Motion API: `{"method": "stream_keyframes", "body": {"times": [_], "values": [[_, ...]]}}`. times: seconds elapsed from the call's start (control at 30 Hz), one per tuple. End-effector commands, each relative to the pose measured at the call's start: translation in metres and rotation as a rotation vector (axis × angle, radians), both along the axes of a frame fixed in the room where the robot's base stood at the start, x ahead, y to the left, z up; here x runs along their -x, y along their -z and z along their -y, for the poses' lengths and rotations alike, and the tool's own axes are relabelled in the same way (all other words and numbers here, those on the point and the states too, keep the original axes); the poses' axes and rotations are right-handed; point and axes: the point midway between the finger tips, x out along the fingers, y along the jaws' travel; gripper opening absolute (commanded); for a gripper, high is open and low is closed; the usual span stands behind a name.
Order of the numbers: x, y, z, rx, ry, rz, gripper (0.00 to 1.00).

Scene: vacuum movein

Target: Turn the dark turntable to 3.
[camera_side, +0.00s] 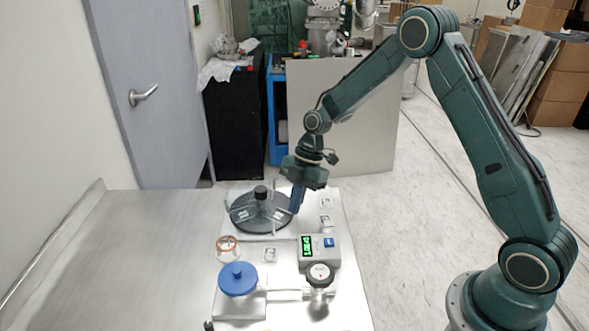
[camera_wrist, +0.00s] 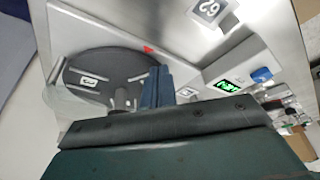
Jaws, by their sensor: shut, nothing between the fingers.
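The dark turntable (camera_side: 262,224) is a round grey-black disc with a black centre knob (camera_side: 260,192), at the back of the metal work plate. Small light labels lie on its top; their digits are too small to read. In the wrist view the turntable (camera_wrist: 105,62) fills the left part, with one pale label (camera_wrist: 88,80) and a red mark (camera_wrist: 148,49) beside its far rim. My gripper (camera_side: 296,208) has its blue fingers shut and empty, pointing down at the disc's right edge. In the wrist view the fingers (camera_wrist: 158,80) overlap the disc's right side; I cannot tell whether they touch it.
A box with a green display (camera_side: 306,246) and blue button stands front right of the turntable. A round gauge (camera_side: 319,274), a blue handwheel (camera_side: 238,279) and a glass piece with an orange ring (camera_side: 228,243) stand in front. The bench at left is clear.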

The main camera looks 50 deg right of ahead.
Motion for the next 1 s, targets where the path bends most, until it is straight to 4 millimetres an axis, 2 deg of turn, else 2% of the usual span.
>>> {"method": "stream_keyframes", "body": {"times": [1.0], "values": [[0.011, 0.0, -0.023, 0.0, 0.281, 0.0, 0.0]]}}
